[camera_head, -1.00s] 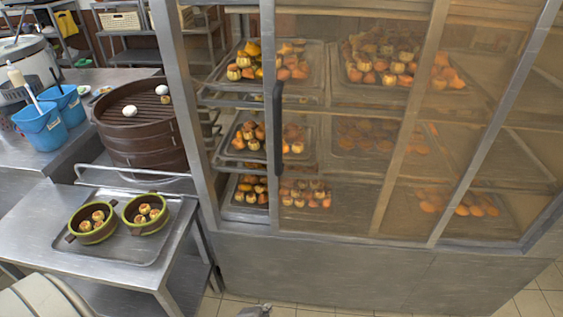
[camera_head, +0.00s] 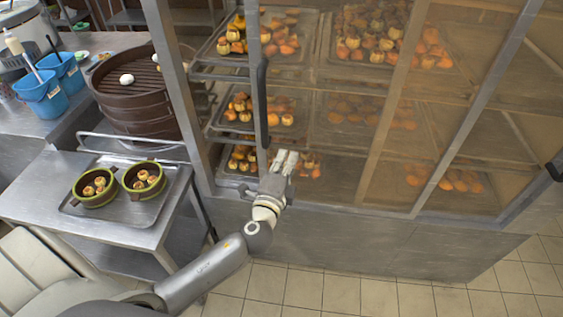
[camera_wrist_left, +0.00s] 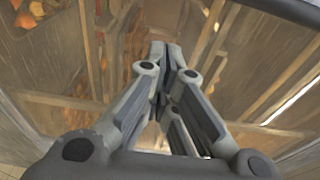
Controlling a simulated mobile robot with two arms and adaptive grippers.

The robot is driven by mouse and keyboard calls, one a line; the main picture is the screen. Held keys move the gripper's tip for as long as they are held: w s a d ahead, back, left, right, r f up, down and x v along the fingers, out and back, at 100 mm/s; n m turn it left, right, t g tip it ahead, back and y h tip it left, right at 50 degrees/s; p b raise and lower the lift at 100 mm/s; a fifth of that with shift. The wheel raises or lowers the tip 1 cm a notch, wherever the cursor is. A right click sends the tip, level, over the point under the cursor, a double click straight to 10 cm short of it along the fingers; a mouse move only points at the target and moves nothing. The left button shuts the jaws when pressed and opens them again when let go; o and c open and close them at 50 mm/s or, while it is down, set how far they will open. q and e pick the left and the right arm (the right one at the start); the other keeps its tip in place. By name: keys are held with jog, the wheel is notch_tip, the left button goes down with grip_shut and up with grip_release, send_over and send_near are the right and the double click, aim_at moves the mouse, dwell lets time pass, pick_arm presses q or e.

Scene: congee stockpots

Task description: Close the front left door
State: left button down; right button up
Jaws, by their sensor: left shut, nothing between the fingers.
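The front left door (camera_head: 315,110) is a glass panel of the metal cabinet. Its left edge carries a long black handle (camera_head: 262,105) and stands away from the cabinet's left post (camera_head: 180,90), leaving an open gap with trays behind. My left gripper (camera_head: 286,160) is shut and empty, in front of the door's lower part, just right of the handle's lower end. I cannot tell if it touches the glass. The left wrist view shows its fingers (camera_wrist_left: 160,50) together, with a dark bar crossing the top right corner. My right gripper is not in view.
Trays of buns (camera_head: 235,107) fill the cabinet shelves. At left, a steel table (camera_head: 40,205) holds a tray with two green-rimmed bowls (camera_head: 144,178); a brown steamer (camera_head: 130,95) and blue buckets (camera_head: 40,95) stand behind. Tiled floor (camera_head: 330,290) is free in front.

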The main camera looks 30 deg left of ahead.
aim_at(298, 130)
pick_arm(q)
jog(key=w, duration=0.2)
jog(key=w+a+p, duration=0.1)
jog(key=w, duration=0.2)
jog(key=shift+w+r, duration=0.15)
jog(key=shift+w, duration=0.2)
jog(key=a, duration=0.1)
jog(key=s+a+p, duration=0.1)
jog(key=s+a, duration=0.1)
jog(key=shift+a+f+p, duration=0.2)
jog(key=shift+a+p, duration=0.05)
jog(key=shift+p, duration=0.1)
